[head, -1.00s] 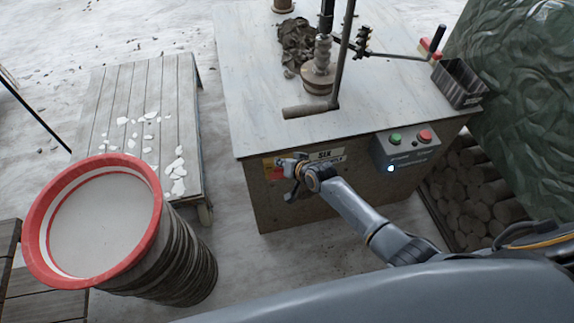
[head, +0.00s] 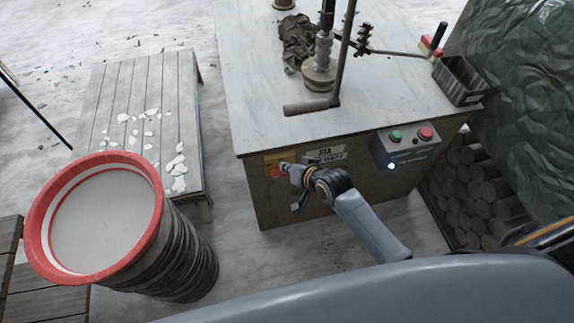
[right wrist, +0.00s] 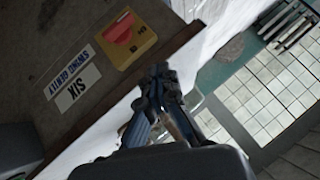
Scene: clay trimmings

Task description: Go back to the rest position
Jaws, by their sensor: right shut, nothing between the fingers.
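My right gripper (head: 291,172) is in front of the workbench's front panel (head: 262,205), below the edge of its top. Its fingers are shut with nothing between them. I cannot tell the exact gap to the panel. My left gripper is not in view.
A red-rimmed barrel (head: 48,190) and a low slatted platform (head: 100,110) stand left.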

